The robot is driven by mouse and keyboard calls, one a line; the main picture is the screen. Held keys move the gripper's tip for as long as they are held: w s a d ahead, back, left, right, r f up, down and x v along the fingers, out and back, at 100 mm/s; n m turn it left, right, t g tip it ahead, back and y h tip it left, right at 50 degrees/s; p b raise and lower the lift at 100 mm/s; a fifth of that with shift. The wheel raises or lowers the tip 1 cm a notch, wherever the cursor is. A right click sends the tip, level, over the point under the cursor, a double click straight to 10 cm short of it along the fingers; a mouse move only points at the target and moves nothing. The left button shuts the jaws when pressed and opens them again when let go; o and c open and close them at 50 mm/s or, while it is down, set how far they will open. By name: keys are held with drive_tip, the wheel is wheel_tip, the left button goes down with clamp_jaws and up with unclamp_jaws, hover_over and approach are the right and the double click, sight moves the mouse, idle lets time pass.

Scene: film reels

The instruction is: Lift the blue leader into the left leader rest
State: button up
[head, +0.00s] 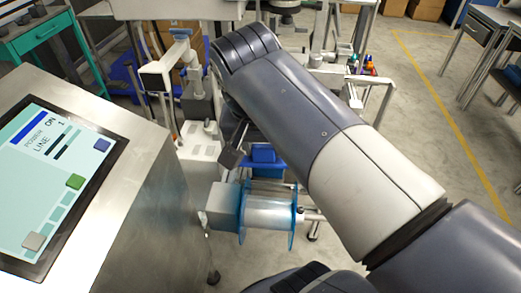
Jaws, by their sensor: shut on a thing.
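My gripper (232,146) is small and dark in the head view, below the end of my arm and mostly hidden by it. It is shut, but the grip itself is not clear. A blue piece (264,154), which looks like the blue leader, shows just right of the gripper, partly behind my arm. Below it a reel with clear blue flanges (268,215) sits on its side on a grey box-shaped holder (220,206). I cannot make out the left leader rest for certain.
A steel console with a lit screen (55,180) fills the left side. Grey machine frames and posts (165,70) stand behind the reel. Several small coloured items (363,64) stand on a rack at the upper right. Open floor with a yellow line (440,95) lies to the right.

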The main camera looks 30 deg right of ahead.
drive_tip(key=w+d+t, duration=0.1)
drive_tip(key=w+d, duration=0.5)
drive_tip(key=shift+f, duration=0.15)
idle(1.7)
drive_tip(key=shift+f, duration=0.1)
drive_tip(key=w+d+f+b, duration=0.1)
drive_tip(key=w+d+f, duration=0.4)
drive_tip(key=w, duration=0.4)
drive_tip(key=shift+f+b, duration=0.35)
drive_tip(key=shift+f, duration=0.15)
idle(1.5)
drive_tip(key=shift+r, duration=0.1)
idle(1.2)
